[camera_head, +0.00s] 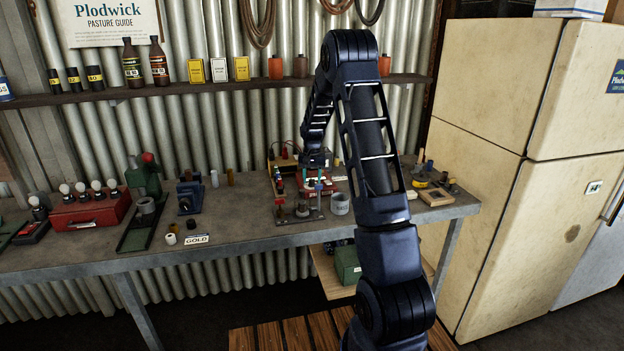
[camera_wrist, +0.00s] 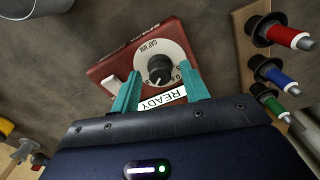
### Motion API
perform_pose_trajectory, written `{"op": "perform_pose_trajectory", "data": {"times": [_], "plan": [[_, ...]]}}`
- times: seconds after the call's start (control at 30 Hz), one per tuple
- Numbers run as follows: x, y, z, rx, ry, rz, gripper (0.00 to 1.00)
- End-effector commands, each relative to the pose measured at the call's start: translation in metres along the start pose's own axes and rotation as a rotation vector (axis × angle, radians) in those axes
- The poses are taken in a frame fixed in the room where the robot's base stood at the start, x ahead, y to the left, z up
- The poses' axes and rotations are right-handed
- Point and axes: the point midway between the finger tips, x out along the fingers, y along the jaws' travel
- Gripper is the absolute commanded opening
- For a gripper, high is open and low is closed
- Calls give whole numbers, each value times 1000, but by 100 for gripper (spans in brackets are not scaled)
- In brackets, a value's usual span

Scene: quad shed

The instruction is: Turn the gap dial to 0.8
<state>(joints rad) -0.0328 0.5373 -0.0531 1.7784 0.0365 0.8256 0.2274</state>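The gap dial (camera_wrist: 159,69) is a black knob on a round white scale marked "GAP MM", on the face of a red box (camera_wrist: 108,70). The red box also shows on the bench in the head view (camera_head: 327,187), partly behind my arm. My gripper (camera_wrist: 160,73) has two teal fingers spread apart, one on each side of the knob as seen in the wrist view. I see nothing between them but the dial beyond; contact cannot be told. The right finger hides part of the scale. The dial's setting is too small to read. A white "READY" label (camera_wrist: 163,98) lies below the dial.
Red, blue and green plugs (camera_wrist: 275,72) stand on a wooden strip to the right in the wrist view. A "GOLD" sign (camera_head: 197,240) lies further left. A shelf (camera_head: 215,87) runs behind my arm.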

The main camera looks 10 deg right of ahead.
Motion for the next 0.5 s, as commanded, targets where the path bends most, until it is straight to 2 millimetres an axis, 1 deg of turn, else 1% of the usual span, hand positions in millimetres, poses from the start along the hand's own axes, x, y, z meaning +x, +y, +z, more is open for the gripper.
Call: {"op": "perform_pose_trajectory", "data": {"times": [0.17,0.27,0.37,0.5], "plan": [[0,0,0,-1,-1,0,45],[-3,0,0,-1,0,0,45],[-13,0,0,-1,2,-1,45],[-36,0,-1,-1,3,-1,45]]}}
